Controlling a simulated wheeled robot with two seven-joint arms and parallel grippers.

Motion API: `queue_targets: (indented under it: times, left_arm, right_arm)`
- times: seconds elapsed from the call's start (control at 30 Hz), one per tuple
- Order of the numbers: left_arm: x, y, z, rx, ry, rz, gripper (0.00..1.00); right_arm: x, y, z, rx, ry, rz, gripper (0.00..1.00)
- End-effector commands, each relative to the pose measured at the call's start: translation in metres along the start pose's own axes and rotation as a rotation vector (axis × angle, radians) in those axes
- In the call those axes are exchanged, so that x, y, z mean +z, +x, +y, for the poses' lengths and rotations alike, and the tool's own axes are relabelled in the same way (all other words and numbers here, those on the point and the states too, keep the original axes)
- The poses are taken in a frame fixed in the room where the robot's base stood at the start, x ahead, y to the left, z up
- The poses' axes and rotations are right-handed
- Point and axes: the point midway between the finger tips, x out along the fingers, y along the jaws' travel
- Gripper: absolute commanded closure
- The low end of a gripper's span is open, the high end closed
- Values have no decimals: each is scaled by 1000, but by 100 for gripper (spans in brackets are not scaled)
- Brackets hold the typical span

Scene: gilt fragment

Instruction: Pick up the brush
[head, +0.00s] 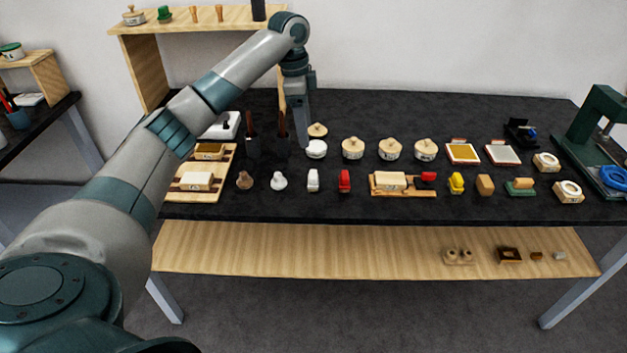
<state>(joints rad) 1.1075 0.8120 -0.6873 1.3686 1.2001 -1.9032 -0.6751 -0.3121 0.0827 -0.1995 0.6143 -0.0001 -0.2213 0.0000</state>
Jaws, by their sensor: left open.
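I cannot clearly tell which thing is the brush. Two slim upright dark things with brownish tops, one on the left (252,137) and one on the right (283,132), stand at the table's left part and may be brushes or tools in holders. A small wooden block on a green base (521,186) at the right front is also brush-like. My left gripper (303,138) points down over the table, just right of the upright dark things and behind a small white round pot (316,149). It is open, and I see nothing held in it. My right gripper is not in view.
The black table (400,207) carries rows of small pots, stamps and pads. A green press (595,135) stands at the right end. A wooden rack (145,75) rises at the back left. A wooden shelf (350,250) runs below. The table's back middle is clear.

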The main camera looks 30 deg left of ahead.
Motion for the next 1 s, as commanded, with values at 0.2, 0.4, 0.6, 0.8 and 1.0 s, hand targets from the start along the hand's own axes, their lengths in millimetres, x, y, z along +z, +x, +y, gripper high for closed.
queue_targets:
  times: [0.2,0.4,0.6,0.8,1.0]
  left_arm:
    - [0,28,1,5,0,-3,36]
    - [0,64,2,5,0,-3,36]
    - [0,97,1,3,-1,-2,36]
    - [0,114,1,2,1,-2,36]
    - [0,116,1,1,1,-1,36]
  right_arm:
    - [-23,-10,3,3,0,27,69]
    - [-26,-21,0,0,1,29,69]
    - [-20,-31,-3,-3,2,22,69]
    - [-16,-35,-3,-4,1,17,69]
    - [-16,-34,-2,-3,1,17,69]
